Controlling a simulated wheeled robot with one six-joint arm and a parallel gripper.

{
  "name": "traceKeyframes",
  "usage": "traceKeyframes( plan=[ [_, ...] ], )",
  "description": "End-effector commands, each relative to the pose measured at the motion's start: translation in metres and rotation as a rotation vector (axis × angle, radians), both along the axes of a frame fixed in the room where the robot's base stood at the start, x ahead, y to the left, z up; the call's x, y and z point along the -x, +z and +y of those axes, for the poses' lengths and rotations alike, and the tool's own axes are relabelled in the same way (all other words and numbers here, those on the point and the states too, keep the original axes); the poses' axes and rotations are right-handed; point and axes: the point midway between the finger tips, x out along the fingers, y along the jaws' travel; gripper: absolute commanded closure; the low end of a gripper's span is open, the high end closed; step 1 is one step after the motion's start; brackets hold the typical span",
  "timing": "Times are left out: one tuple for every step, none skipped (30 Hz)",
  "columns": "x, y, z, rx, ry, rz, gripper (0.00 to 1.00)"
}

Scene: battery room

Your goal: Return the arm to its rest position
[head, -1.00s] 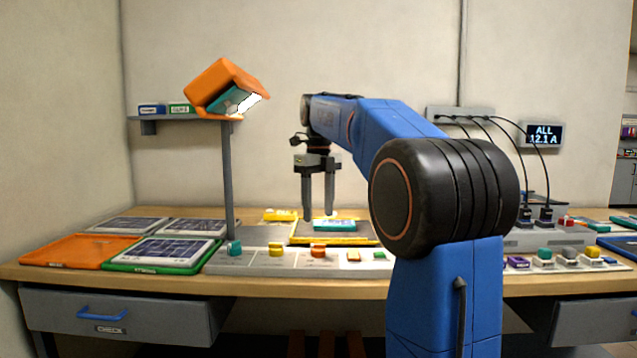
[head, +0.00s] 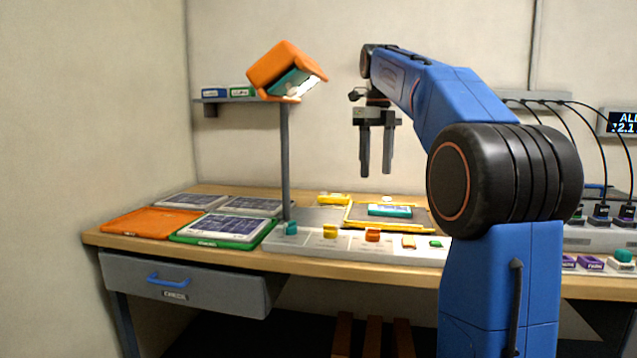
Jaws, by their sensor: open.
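My gripper (head: 376,172) hangs from my blue arm (head: 445,95) with its two dark fingers pointing down, apart and empty. It is above the workbench (head: 270,262), clear of everything on it. Below it, a teal item (head: 390,211) lies on a dark mat with a yellow edge (head: 420,222). My arm is bent, with the elbow high and the forearm reaching away from me.
An orange tray (head: 140,222), a green tray (head: 200,243) and dark panels (head: 240,233) cover the bench's left. Cables (head: 595,130) hang at the right.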

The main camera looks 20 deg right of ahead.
Motion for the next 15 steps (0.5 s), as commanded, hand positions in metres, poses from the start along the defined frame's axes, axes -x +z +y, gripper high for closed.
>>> traceKeyframes(
  plan=[
    [0.0,0.0,0.0,0.0,0.0,0.0,0.49],
    [0.0,0.0,0.0,0.0,0.0,0.0,0.49],
    [0.0,0.0,0.0,0.0,0.003,0.0,0.49],
    [0.001,0.0,0.001,0.001,0.009,-0.001,0.49],
    [0.002,-0.001,0.002,0.001,0.02,-0.002,0.49],
    [0.005,-0.002,0.004,0.002,0.044,-0.005,0.49],
    [0.008,-0.003,0.007,0.003,0.07,-0.01,0.49],
    [0.011,-0.005,0.01,0.006,0.104,-0.015,0.49],
    [0.016,-0.007,0.015,0.009,0.16,-0.021,0.49],
    [0.021,-0.01,0.019,0.011,0.21,-0.028,0.49],
    [0.026,-0.014,0.024,0.015,0.265,-0.034,0.49],
    [0.033,-0.019,0.03,0.021,0.346,-0.044,0.49],
    [0.039,-0.023,0.035,0.026,0.408,-0.052,0.49],
    [0.045,-0.028,0.04,0.031,0.473,-0.058,0.49],
    [0.053,-0.034,0.047,0.039,0.557,-0.069,0.49]
  ],
)
